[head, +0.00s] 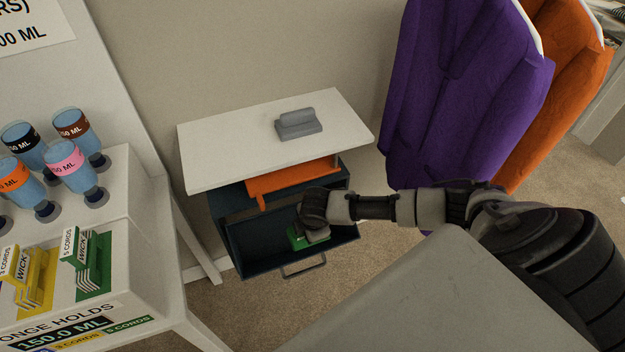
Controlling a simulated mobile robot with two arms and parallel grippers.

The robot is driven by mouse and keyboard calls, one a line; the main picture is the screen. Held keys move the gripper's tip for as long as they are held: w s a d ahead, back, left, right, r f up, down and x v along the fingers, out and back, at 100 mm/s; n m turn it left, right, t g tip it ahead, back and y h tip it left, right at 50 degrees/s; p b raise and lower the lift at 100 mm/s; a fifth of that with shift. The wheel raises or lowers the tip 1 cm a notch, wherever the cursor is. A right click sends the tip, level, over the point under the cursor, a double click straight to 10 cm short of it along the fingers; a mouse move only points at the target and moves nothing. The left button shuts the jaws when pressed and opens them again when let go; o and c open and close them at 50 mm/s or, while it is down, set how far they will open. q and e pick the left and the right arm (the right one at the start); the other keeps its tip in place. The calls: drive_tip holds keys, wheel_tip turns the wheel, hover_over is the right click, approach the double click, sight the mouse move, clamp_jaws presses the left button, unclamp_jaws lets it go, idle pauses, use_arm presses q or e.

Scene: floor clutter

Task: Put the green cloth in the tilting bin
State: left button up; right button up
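The tilting bin (240,262) is dark blue and stands tipped open under a white top, with a grey handle on its front. The green cloth (296,240) shows as a small green patch inside the bin's opening, partly hidden by my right gripper (317,235). My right arm comes in from the right, and its gripper reaches down into the opening, right at the cloth. Its fingers are too small and covered to tell whether they grip the cloth. My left gripper is out of view.
A white top (235,145) with a grey block (298,124) overhangs the bin, with an orange piece (292,180) beneath it. A white stand with bottles (75,165) and cord cards is at left. Purple (460,90) and orange (560,80) padded panels stand at right.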

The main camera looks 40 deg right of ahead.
drive_tip(key=shift+f, duration=0.4)
drive_tip(key=o, duration=1)
drive_tip(key=p+v, duration=0.1)
drive_tip(key=v, duration=1)
drive_tip(key=shift+d, duration=0.1)
drive_tip(key=shift+f, duration=0.1)
